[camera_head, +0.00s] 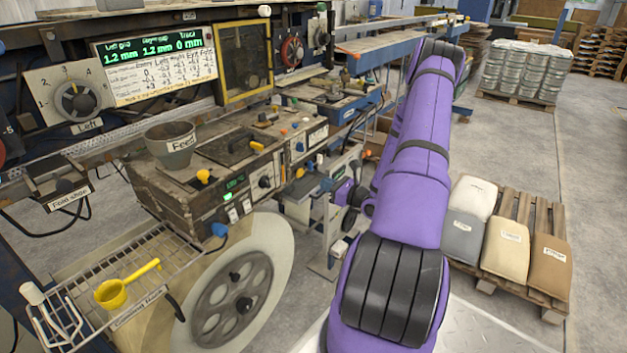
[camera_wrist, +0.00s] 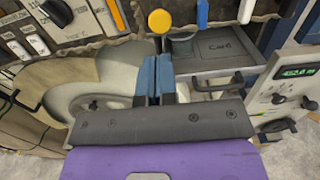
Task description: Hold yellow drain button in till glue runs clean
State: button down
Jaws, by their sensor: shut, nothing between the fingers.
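A round yellow button (camera_wrist: 159,21) sits on a short stem at the top of the wrist view. My gripper (camera_wrist: 154,62) is shut and empty, its two blue fingers side by side. The fingertips show just below the yellow button and its stem. I cannot tell whether they touch it. In the head view, a yellow knob (camera_head: 203,176) stands on the machine's front below the grey Feed pot (camera_head: 172,145). I cannot tell whether it is the button in the wrist view. My purple arm covers part of the area right of the machine. No glue flow can be made out.
An orange lever (camera_wrist: 117,15) and a white lever (camera_wrist: 246,11) flank the yellow button. A control box with a green display (camera_wrist: 297,72) stands at right. A wire rack (camera_head: 130,285) holds a yellow ladle (camera_head: 112,293). Sacks lie on a pallet (camera_head: 542,217).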

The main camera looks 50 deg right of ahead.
jog(key=shift+s+d+f, duration=0.1)
jog(key=shift+s+d, duration=0.05)
jog(key=shift+s, duration=1.95)
